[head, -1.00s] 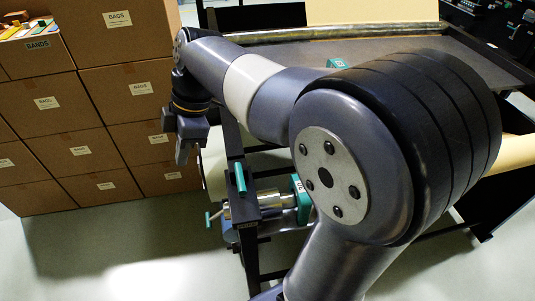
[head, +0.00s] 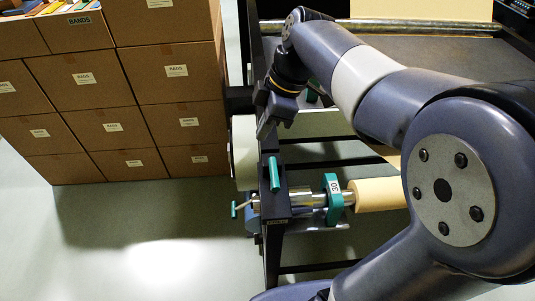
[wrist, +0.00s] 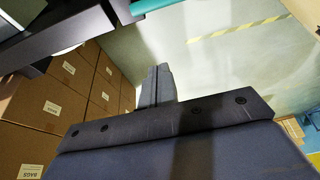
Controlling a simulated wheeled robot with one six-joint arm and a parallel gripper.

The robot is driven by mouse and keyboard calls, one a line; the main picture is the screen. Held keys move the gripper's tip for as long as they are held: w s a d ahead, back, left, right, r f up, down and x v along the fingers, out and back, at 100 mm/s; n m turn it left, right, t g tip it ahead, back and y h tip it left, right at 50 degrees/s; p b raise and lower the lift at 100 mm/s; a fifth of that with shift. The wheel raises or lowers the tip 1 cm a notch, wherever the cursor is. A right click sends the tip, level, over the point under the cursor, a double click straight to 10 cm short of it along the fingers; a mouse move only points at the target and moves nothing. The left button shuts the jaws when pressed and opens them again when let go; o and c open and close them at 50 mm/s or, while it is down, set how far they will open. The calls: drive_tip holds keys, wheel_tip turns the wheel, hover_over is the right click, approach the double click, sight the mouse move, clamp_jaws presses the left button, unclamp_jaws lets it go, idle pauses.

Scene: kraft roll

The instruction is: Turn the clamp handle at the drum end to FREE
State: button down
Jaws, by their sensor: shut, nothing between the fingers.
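The roll stand (head: 272,228) has a metal drum (head: 294,199) on its near end. A teal upright handle (head: 274,173) stands on the black post there. A small teal crank-like handle (head: 240,208) sticks out left of the drum. I cannot tell for sure which is the clamp handle, and no FREE mark is legible. My gripper (head: 264,130) is shut and empty, pointing down, above and slightly left of the upright handle in the picture, apart from it.
Stacked cartons (head: 120,100) stand at the left. A teal collar (head: 333,198) sits beside the kraft roll (head: 380,194). The black frame and a dark tabletop (head: 400,45) lie under and behind my arm. Floor (head: 160,245) is clear at lower left.

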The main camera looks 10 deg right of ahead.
sight(274, 179)
drive_tip(key=f, duration=0.6)
drive_tip(key=a+f+p, duration=0.1)
drive_tip(key=f, duration=0.2)
drive_tip(key=shift+f, duration=0.35)
drive_tip(key=shift+d+f, duration=0.2)
drive_tip(key=shift+d, duration=0.55)
